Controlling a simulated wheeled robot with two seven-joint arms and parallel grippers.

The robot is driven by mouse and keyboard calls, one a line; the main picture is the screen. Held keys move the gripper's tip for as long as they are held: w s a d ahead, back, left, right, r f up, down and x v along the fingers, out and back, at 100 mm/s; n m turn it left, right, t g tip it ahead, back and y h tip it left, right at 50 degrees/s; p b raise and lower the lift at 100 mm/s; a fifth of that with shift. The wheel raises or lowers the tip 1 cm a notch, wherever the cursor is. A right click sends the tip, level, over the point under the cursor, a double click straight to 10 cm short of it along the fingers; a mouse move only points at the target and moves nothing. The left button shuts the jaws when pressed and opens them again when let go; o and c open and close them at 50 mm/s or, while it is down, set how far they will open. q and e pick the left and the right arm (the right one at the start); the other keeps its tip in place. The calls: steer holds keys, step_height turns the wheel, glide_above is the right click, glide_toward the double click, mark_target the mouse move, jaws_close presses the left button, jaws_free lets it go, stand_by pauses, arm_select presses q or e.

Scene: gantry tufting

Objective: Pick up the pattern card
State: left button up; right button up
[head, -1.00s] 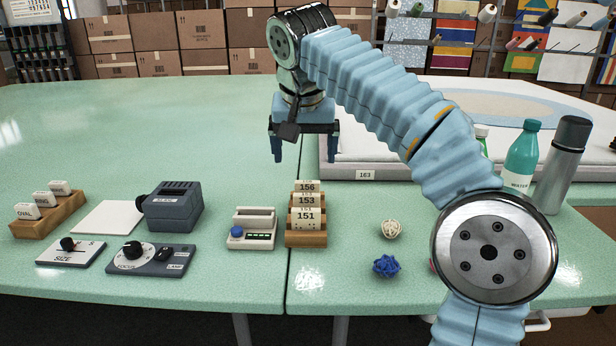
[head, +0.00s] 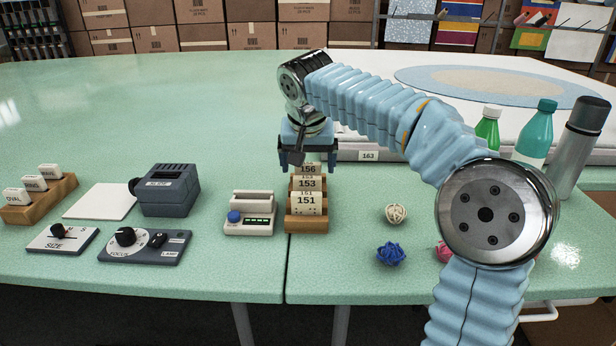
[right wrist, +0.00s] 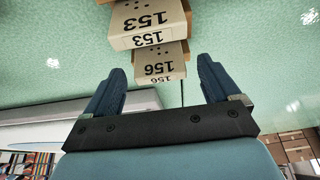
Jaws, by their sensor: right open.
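The pattern cards stand in a small wooden rack (head: 306,225), one behind another: card 151 (head: 306,201) in front, card 153 (head: 307,184) in the middle, card 156 (head: 308,169) at the back. My right gripper (head: 308,163) is open and empty, pointing down by the back end of the rack at card 156. In the right wrist view, card 156 (right wrist: 160,67) shows upside down between the two spread fingers, just past their tips, with card 153 (right wrist: 150,21) beyond it. I cannot tell whether a finger touches a card. My left gripper is out of view.
A cream device with a blue knob (head: 250,213) stands close left of the rack. Yarn balls (head: 391,253) lie to the right, and bottles (head: 537,132) and a flask (head: 579,145) stand farther right. Green tabletop (head: 350,210) is clear between rack and yarn.

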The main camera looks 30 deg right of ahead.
steer(key=shift+x, duration=0.95)
steer(key=c, duration=1.1)
steer(key=shift+o, duration=0.2)
steer(key=shift+r, duration=0.15)
